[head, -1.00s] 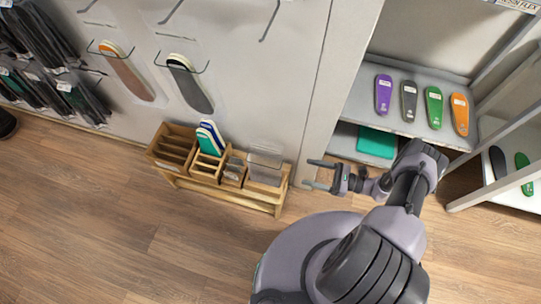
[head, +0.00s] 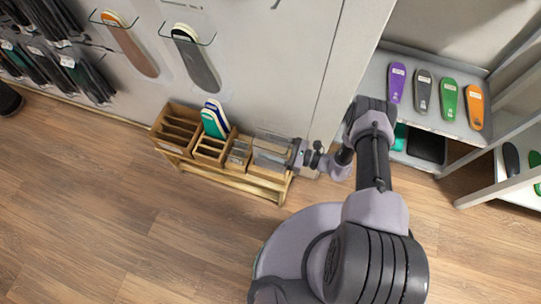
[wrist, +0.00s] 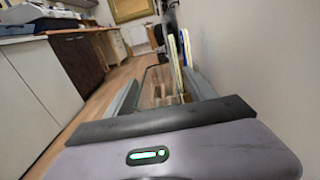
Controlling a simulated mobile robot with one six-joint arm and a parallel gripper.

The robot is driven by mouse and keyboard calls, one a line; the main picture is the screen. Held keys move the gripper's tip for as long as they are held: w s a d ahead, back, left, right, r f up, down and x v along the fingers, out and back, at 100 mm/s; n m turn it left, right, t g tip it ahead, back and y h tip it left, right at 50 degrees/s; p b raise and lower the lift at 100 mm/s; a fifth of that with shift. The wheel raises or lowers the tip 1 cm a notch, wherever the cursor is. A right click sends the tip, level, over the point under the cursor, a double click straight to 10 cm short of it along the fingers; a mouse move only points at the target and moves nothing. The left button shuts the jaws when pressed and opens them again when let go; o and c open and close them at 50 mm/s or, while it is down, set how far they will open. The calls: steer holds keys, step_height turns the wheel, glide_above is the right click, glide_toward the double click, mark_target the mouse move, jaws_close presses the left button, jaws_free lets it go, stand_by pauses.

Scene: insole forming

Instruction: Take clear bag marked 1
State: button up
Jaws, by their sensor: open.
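A clear bag (head: 270,147) stands upright in the rightmost part of the low wooden rack (head: 262,188) against the wall. No mark on it is readable. My gripper (head: 294,153) is at the right end of the rack, pointing left at the bag's right edge. In the wrist view my gripper (wrist: 162,95) is open, and a clear sheet (wrist: 158,78), apparently the bag, shows between and beyond the fingers. I cannot tell whether the fingers touch it.
Blue, white and green insoles (head: 213,120) stand in a middle slot of the rack. Insoles hang on wall hooks above, one of them dark grey (head: 195,60). A shelf (head: 425,118) with coloured insoles is at right. The wood floor (head: 150,230) in front is clear.

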jaws_close()
stand_by(0.3)
